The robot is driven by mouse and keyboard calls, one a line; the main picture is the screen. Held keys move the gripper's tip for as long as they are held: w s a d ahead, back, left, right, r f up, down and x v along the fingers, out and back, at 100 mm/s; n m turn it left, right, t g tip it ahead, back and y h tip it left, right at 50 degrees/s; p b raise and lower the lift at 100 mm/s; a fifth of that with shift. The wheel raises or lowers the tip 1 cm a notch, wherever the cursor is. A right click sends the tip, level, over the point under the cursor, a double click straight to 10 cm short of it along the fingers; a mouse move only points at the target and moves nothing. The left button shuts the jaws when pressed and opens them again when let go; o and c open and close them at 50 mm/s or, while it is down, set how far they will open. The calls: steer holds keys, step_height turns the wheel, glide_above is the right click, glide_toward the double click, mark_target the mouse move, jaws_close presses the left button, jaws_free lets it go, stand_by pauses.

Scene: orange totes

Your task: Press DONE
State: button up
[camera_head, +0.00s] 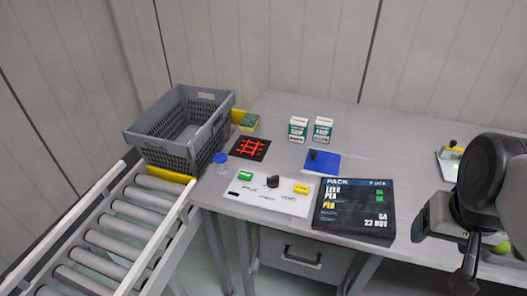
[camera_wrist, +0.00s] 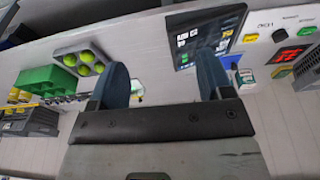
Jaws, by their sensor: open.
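A white button panel (camera_head: 267,200) lies on the table in the head view, with a green button (camera_head: 246,175), a black knob (camera_head: 272,182) and a yellow button (camera_head: 301,188). Its small labels are too blurred to tell which reads DONE. The wrist view shows the yellow button (camera_wrist: 251,38), black knob (camera_wrist: 279,36) and green button (camera_wrist: 306,30) at the upper right. My gripper (camera_wrist: 162,76) is open and empty, its two blue-padded fingers apart. In the head view my arm is at the right edge, well right of the panel.
A dark PACK screen (camera_head: 353,209) stands between the panel and my arm. Behind are a blue pad (camera_head: 322,164), two small boxes (camera_head: 298,129) and a red-grid tile (camera_head: 250,147). A grey crate (camera_head: 181,143) is beyond the roller conveyor (camera_head: 112,228).

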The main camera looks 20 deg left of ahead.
jaws_close()
stand_by(1.4)
